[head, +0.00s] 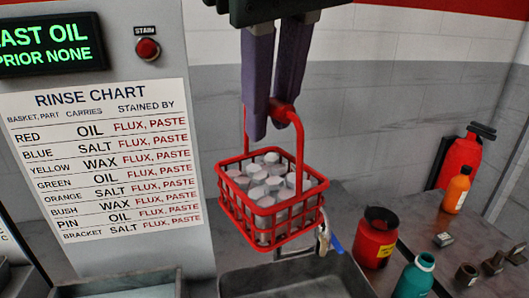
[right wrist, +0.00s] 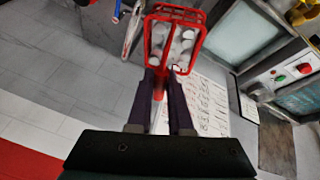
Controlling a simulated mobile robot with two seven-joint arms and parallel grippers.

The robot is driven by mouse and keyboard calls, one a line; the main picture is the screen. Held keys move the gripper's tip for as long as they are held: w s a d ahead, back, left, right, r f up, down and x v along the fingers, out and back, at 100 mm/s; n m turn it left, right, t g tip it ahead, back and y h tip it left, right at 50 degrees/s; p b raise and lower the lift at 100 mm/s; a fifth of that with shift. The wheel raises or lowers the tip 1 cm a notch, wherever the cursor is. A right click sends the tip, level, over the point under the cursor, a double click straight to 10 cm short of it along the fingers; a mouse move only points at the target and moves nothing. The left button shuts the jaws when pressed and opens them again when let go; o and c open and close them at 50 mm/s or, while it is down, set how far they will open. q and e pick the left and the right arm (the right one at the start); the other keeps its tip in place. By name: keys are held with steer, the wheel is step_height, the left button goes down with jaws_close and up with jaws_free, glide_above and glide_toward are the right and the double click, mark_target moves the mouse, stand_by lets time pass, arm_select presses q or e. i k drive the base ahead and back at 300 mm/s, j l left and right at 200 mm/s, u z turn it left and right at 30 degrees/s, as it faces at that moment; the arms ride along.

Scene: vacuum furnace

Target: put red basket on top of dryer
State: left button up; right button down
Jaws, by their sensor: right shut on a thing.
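The red basket (head: 235,205) is full of small whitish round pieces. It hangs by its handle in the air, a little above and behind a grey metal basin (head: 345,272) in the head view. My right gripper (head: 272,112) comes down from the top and is shut on the basket's handle. The right wrist view shows the gripper (right wrist: 164,82) from behind, with the red basket (right wrist: 149,28) beyond its fingertips. My left gripper is in neither view. I cannot make out which thing is the dryer.
A rinse chart (head: 105,160) panel with a red stain button (head: 148,48) stands at left. A red jar (head: 374,240), a teal bottle (head: 415,276), an orange bottle (head: 457,190), and small metal parts (head: 467,274) stand on the bench at right. A red extinguisher (head: 461,160) is behind.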

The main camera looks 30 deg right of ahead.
mark_target(472, 251)
steer(key=k+l, duration=0.1)
steer(key=l, duration=0.3)
steer(key=k+l+u, duration=0.1)
steer(key=l, duration=0.3)
steer(key=k+l, duration=0.1)
steer(key=l, duration=0.3)
steer(key=k+l+u, duration=0.1)
steer(key=l, duration=0.25)
steer(key=k+l, duration=0.15)
steer(key=l, duration=0.25)
steer(key=k+l+u, duration=0.1)
steer(key=l, duration=0.25)
steer(key=k+l, duration=0.15)
steer(key=l, duration=0.25)
steer(key=k+l+u, duration=0.1)
steer(key=l, duration=0.25)
steer(key=k, duration=0.05)
